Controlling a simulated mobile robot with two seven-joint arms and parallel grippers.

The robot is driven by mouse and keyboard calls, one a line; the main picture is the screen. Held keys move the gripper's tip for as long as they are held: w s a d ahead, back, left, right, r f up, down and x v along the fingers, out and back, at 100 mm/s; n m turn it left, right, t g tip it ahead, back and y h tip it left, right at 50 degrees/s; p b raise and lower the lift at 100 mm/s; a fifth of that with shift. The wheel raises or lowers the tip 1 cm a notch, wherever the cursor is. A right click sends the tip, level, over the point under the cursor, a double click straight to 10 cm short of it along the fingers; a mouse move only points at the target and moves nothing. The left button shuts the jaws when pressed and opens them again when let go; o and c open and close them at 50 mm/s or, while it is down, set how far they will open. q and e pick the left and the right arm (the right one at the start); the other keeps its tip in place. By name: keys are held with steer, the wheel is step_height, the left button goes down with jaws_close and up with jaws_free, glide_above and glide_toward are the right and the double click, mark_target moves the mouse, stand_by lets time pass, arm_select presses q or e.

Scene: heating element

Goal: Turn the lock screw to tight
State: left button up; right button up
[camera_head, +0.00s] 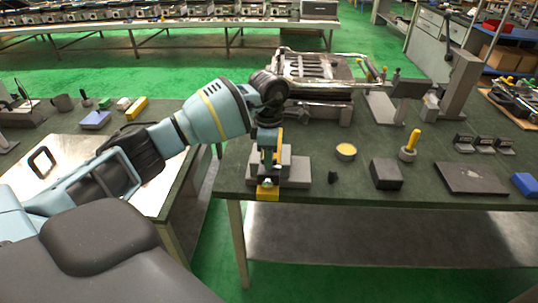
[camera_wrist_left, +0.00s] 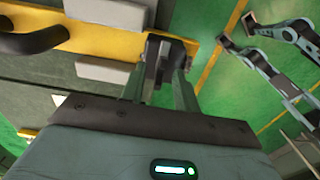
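My left gripper (camera_head: 268,160) points down over a grey fixture (camera_head: 297,172) with yellow parts at the near left corner of the green-topped table. In the left wrist view, its two teal fingers (camera_wrist_left: 163,70) stand apart at the base and reach to a dark piece by a yellow strip (camera_wrist_left: 100,40). This dark piece may be the lock screw or the finger pads; whether the fingers grip it cannot be told. The lock screw is not clearly visible in the head view. In the left wrist view, what appears to be my right gripper (camera_wrist_left: 236,32) has its fingers apart and empty.
On the table (camera_head: 330,205) stand a round yellow-topped tin (camera_head: 346,151), a dark block (camera_head: 386,173), a yellow-handled tool (camera_head: 411,143) and a dark flat plate (camera_head: 470,178). A metal frame assembly (camera_head: 310,68) stands behind the fixture.

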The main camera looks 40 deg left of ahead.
steer(key=shift+w, duration=0.1)
arm_select(q)
jaws_close()
arm_select(e)
steer(key=shift+w+r, duration=0.1)
steer(key=shift+w, duration=0.25)
arm_select(q)
steer(key=shift+m, duration=0.3)
arm_select(e)
steer(key=shift+s, duration=0.1)
arm_select(q)
steer(key=m, duration=0.2)
steer(key=shift+m, duration=0.3)
steer(key=m+b, duration=0.1)
steer(key=m, duration=0.2)
steer(key=shift+f+m, duration=0.1)
steer(key=shift+m, duration=0.2)
steer(key=m, duration=0.4)
steer(key=shift+m+b, duration=0.3)
steer(key=shift+b, duration=0.1)
steer(key=m, duration=0.4)
steer(key=shift+b, duration=0.35)
steer(key=shift+m, duration=1.3)
arm_select(e)
steer(key=shift+s+a+f, duration=0.1)
steer(key=shift+s+f, duration=0.4)
steer(key=shift+f, duration=0.35)
steer(key=shift+s+f, duration=0.5)
steer(key=shift+f, duration=0.35)
